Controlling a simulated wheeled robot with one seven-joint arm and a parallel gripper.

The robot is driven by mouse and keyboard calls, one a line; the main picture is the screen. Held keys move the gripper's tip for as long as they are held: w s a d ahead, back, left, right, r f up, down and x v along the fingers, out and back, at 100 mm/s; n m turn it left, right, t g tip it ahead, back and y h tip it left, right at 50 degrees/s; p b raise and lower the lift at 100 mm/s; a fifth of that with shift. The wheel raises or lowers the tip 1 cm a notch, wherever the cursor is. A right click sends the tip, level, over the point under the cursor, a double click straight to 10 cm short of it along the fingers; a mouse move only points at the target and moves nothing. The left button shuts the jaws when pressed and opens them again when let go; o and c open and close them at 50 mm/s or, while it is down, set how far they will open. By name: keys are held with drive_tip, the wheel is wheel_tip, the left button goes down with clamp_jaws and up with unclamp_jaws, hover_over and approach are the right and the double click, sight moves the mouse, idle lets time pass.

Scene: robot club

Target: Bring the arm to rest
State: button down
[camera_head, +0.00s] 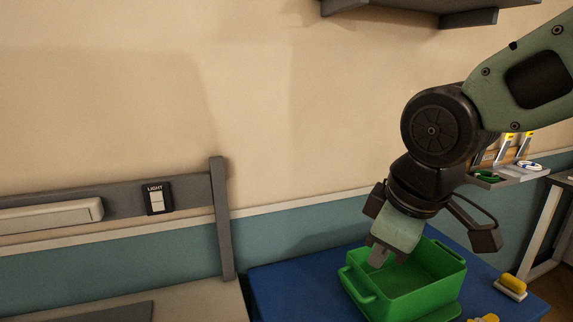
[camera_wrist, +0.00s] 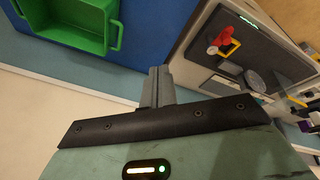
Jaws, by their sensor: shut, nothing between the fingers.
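My arm comes in from the upper right of the head view. My gripper (camera_head: 378,258) points downward, shut and empty, in front of the far left part of the green bin (camera_head: 415,298). I cannot tell whether its tips are over the bin or beside it. The visible inside of the bin looks empty. In the wrist view my gripper (camera_wrist: 160,74) shows as closed grey fingers, with the green bin (camera_wrist: 82,38) at upper left, apart from the fingers in the picture.
The bin stands on a blue tabletop (camera_head: 285,285). A yellow-topped block (camera_head: 511,285) lies right of it. A grey post (camera_head: 222,220) and light switch (camera_head: 158,198) are at left. A shelf (camera_head: 420,8) hangs above. The wrist view shows a dark panel (camera_wrist: 240,58) with a red item.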

drive_tip(key=s+f+m+g+b, duration=0.1)
drive_tip(key=s+f+m+g, duration=0.2)
drive_tip(key=s+f, duration=0.7)
drive_tip(key=s, duration=0.4)
drive_tip(key=shift+d+f+h+b, duration=0.25)
drive_tip(key=shift+d+h+b, duration=0.05)
drive_tip(key=shift+d+b, duration=0.1)
